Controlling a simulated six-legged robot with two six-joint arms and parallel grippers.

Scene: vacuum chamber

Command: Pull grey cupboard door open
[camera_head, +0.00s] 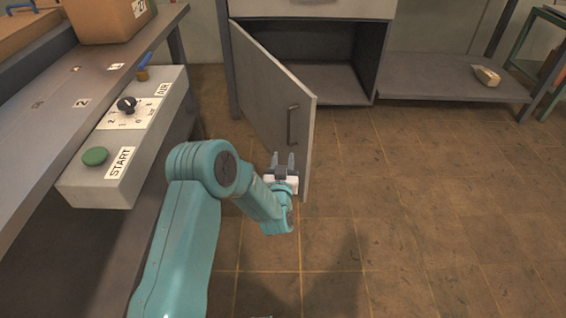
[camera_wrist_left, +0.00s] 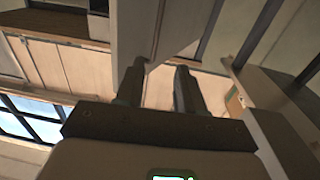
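The grey cupboard door (camera_head: 268,100) stands swung wide open on its left side, and the dark inside of the cupboard (camera_head: 325,52) shows behind it. A dark vertical bar handle (camera_head: 291,125) is on the door's face near its free edge. My left gripper (camera_head: 283,160) is just below the handle, in front of the door's lower part. Its two fingers are apart and point up, with nothing seen between them. In the left wrist view the fingers (camera_wrist_left: 160,80) are also apart, below a pale panel that seems to be the door. My right gripper is not in view.
A bench with a control box (camera_head: 125,140), bearing a green button (camera_head: 95,156) and a knob (camera_head: 127,105), runs along the left. A cardboard box (camera_head: 108,18) stands on it. A low shelf (camera_head: 430,80) holds a small block (camera_head: 486,75). The tiled floor (camera_head: 430,200) at right is clear.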

